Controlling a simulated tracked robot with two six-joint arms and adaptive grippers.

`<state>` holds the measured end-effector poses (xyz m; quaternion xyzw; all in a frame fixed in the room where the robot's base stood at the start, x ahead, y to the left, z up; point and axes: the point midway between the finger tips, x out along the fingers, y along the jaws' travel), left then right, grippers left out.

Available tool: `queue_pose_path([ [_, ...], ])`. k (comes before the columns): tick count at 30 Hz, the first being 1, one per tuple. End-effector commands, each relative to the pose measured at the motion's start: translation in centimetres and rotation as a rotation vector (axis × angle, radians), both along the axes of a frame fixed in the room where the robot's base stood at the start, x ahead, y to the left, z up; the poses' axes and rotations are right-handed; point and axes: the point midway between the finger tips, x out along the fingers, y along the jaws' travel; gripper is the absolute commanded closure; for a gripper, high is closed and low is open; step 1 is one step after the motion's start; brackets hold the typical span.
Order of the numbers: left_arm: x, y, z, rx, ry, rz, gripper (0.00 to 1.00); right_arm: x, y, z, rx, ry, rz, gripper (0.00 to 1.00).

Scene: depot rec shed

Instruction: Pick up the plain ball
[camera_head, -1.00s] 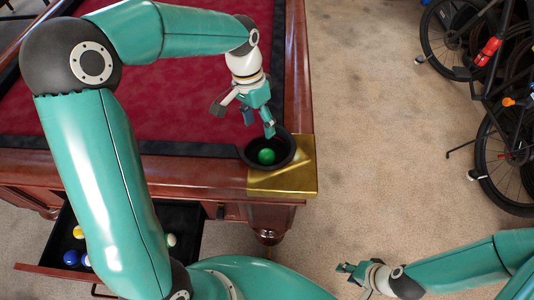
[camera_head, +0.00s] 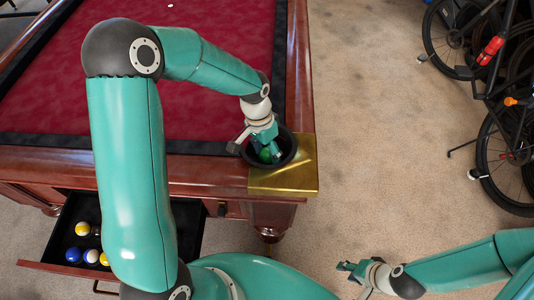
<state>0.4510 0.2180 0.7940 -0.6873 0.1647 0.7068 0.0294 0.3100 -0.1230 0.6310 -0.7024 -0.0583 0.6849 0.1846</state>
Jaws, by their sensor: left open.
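A green ball (camera_head: 265,156), the plain-looking one, sits in the black corner pocket (camera_head: 291,148) of the pool table. My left gripper (camera_head: 268,152) reaches down into the pocket. Its fingers are open and close around or beside the ball, partly covering it; I cannot tell whether they touch it. My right gripper (camera_head: 347,267) is low over the carpet at the bottom, away from the table; its jaws are too small to judge.
A brass corner plate (camera_head: 285,179) edges the pocket. An open drawer (camera_head: 185,226) below holds several balls, including a yellow one (camera_head: 83,228) and a blue one (camera_head: 73,255). Bicycles (camera_head: 505,150) stand at the right. The carpet between is clear.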

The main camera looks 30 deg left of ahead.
Motion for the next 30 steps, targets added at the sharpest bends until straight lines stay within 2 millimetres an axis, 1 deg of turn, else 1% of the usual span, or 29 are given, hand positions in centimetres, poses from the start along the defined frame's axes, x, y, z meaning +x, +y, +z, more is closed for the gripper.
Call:
queue_pose_path([
  [4, 0.0, 0.0, 0.0, 0.0, 0.0, 0.0, 0.35, 0.0, 0.0, 0.0, 0.0, 0.0, 0.0, 0.63],
  [5, 0.0, 0.0, 0.0, 0.0, 0.0, 0.0, 0.39, 0.0, 0.0, 0.0, 0.0, 0.0, 0.0, 0.63],
  [12, 0.0, 0.0, 0.1, 0.0, 0.0, -0.001, 0.79, 0.0, 0.0, 0.0, 0.0, 0.0, 0.0, 0.63],
  [13, 0.0, 0.0, 0.1, 0.0, 0.0, -0.001, 0.84, 0.0, 0.0, 0.0, 0.0, 0.0, 0.0, 0.63],
  [14, 0.1, 0.0, 0.1, 0.001, -0.001, -0.001, 0.87, 0.0, 0.0, 0.0, 0.0, 0.0, 0.0, 0.63],
  [23, 0.1, 0.0, 0.3, 0.001, -0.002, -0.002, 0.87, 0.0, 0.0, 0.0, 0.0, 0.0, 0.0, 0.63],
  [26, 0.1, 0.0, 0.8, 0.001, -0.003, -0.002, 0.87, 0.0, 0.0, 0.0, 0.0, 0.0, 0.0, 0.63],
  [30, 0.2, -0.1, 2.1, 0.001, -0.005, -0.002, 0.87, 0.0, 0.0, 0.0, 0.0, 0.0, 0.0, 0.63],
])
